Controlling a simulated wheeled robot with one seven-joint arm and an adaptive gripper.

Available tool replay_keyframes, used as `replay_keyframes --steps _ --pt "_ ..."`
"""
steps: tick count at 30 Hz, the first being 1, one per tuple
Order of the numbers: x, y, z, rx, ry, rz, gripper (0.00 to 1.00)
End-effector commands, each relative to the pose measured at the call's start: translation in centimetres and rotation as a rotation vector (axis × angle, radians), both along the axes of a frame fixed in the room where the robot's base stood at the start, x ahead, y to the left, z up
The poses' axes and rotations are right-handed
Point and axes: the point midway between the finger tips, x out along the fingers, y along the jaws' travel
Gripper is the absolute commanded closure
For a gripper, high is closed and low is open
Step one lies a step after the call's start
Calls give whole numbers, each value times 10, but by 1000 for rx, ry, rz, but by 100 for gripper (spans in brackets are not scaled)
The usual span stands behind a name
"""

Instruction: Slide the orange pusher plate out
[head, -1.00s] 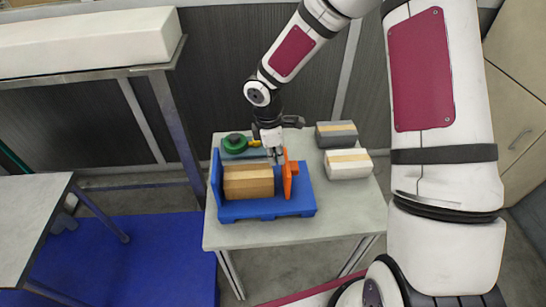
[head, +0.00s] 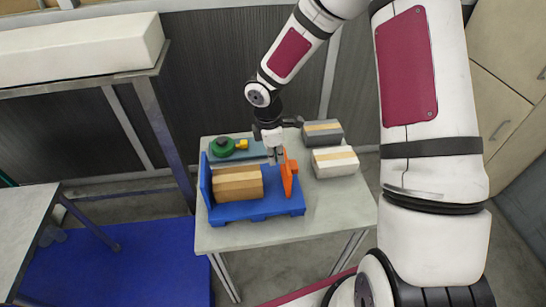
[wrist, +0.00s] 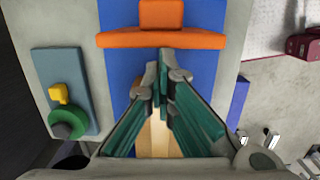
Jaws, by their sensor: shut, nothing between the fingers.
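The orange pusher plate (head: 288,178) stands upright near the right end of the blue tray (head: 255,211) on the table. In the wrist view the orange pusher plate (wrist: 160,39) crosses the blue tray, with an orange block behind it. The tan boxes (head: 238,182) sit at the tray's left, with a gap between them and the plate. My gripper (head: 275,158) is shut and empty, pointing down in that gap. In the wrist view my gripper's fingertips (wrist: 162,68) are at the box-side face of the plate; I cannot tell whether they touch it.
A green reel (head: 222,146) and a yellow piece (head: 242,144) rest on a teal plate (wrist: 75,88) behind the tray. A grey box (head: 322,132) and a white box (head: 335,161) stand to the right. The table's front right (head: 340,215) is clear.

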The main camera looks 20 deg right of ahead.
Motion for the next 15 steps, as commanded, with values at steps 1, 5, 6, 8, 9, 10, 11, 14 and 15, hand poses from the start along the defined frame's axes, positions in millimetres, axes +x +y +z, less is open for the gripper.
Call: replay_keyframes --steps 1,5,6,8,9,10,11,14,15 --pt "-5 -2 -14 12 19 -3 100" --pt "-5 -7 -14 12 19 -4 100" --pt "-6 -8 -14 12 19 -4 100" --pt "-6 -10 -14 12 19 -4 100" --pt "-6 -11 -14 12 19 -4 100" --pt "-7 -12 -14 12 19 -4 100" --pt "-7 -14 -14 12 19 -4 100" --pt "-8 -17 -14 12 19 -4 100" --pt "-8 -19 -14 12 19 -4 100"
